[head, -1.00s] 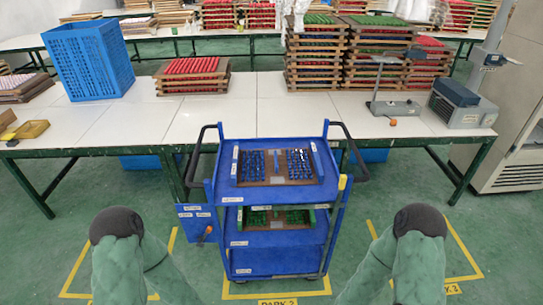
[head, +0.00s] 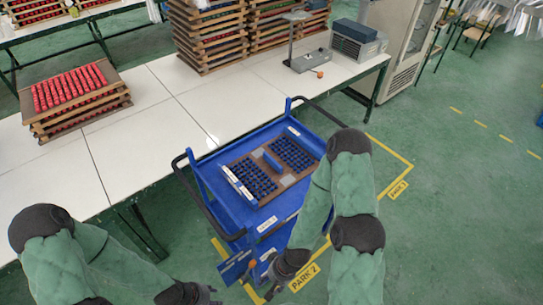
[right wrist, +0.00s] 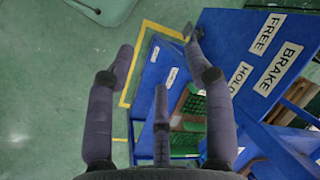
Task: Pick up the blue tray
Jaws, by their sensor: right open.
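The blue tray (head: 243,180) is a brown wooden frame with two blocks of small blue pieces. It lies flat on the top shelf of the blue cart (head: 212,171) in the head view. My right gripper (head: 284,270) is below and in front of the tray, near the cart's front side, apart from the tray. In the right wrist view my right gripper (right wrist: 160,45) has its fingers spread with nothing between them. My left gripper (head: 188,294) is low at the bottom edge, left of the cart, and its fingers are too small and cut off to read.
A tray with green pieces (right wrist: 187,138) shows on a lower shelf in the right wrist view, beside the cart's labelled blue panel (right wrist: 255,50). The white table (head: 130,125) stands behind the cart with red tray stacks (head: 75,97). Green floor is free at right.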

